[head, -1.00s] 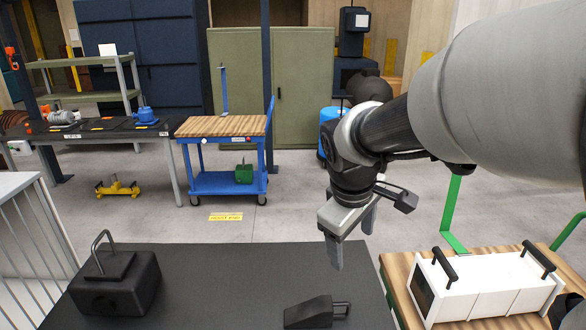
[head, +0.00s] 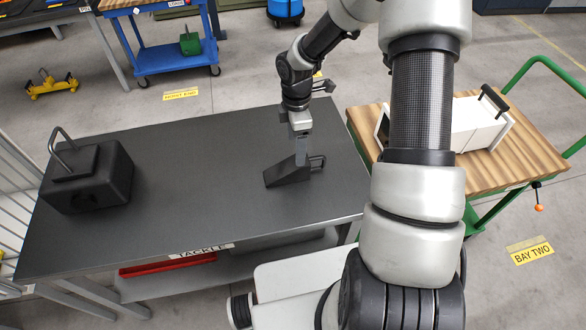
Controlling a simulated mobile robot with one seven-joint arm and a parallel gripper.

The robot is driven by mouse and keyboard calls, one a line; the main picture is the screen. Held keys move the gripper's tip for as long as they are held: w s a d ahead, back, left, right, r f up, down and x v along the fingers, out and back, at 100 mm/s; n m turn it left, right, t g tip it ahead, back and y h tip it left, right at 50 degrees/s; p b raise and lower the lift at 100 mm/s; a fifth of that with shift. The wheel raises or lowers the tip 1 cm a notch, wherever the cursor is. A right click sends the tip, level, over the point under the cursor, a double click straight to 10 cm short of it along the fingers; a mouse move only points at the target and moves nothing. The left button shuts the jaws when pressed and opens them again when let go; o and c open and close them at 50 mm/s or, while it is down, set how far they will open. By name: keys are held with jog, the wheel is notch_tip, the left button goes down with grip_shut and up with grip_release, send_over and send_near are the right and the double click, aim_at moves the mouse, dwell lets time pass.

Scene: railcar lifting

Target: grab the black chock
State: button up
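The black chock (head: 286,174) is a wedge with a loop handle (head: 318,161) at its right end. It lies on the right part of the dark table (head: 215,200) in the head view. My gripper (head: 301,160) points down at the chock's taller right end, with its fingers at or just over it. The fingers overlap each other from this angle, so their gap is hidden. I cannot tell whether they touch the chock.
A black block with a bent handle (head: 90,178) stands at the table's left. A wooden-topped green cart (head: 490,165) with a white case (head: 470,125) is at the right. A red tray (head: 168,264) lies below the table. The table's middle is clear.

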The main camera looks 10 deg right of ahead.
aim_at(293, 163)
notch_tip(293, 163, down, 4)
jog(key=f, duration=0.2)
jog(key=a+f, duration=0.1)
jog(key=f, duration=0.1)
jog(key=shift+s+f, duration=0.1)
jog(key=shift+f, duration=0.05)
jog(key=shift+d+f, duration=0.1)
jog(key=shift+f, duration=0.3)
jog(key=c, duration=1.6)
